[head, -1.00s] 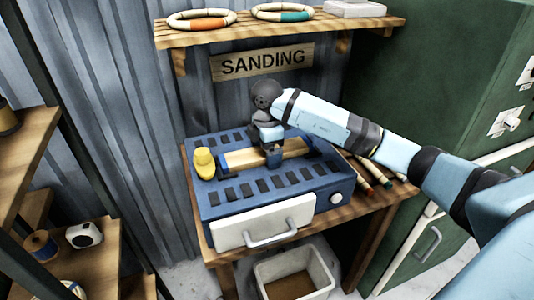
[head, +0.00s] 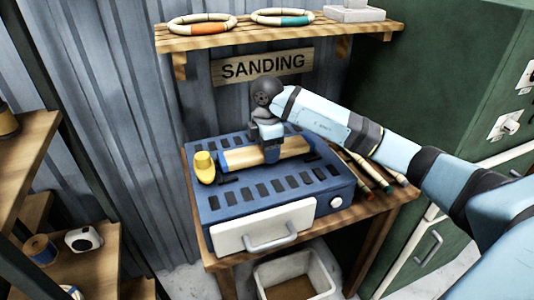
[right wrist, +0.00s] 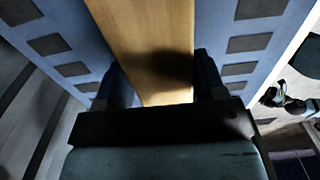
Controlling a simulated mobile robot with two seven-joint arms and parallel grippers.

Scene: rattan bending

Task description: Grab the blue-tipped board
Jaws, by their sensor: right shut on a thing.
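The wooden board (head: 240,157) is over the top of the blue sanding box, with a blue end at its left. My right gripper (head: 271,152) comes down on the board's middle and is shut on it. In the right wrist view the board (right wrist: 150,25) runs between the two dark fingers (right wrist: 162,85), which stand along its sides. My left gripper is not in view.
The slotted blue box (head: 270,190) stands on a wooden bench (head: 362,212). A yellow knob (head: 204,168) stands close to the board's left end. Colored sticks (head: 365,175) lie at right. A shelf with rings (head: 350,30) hangs above.

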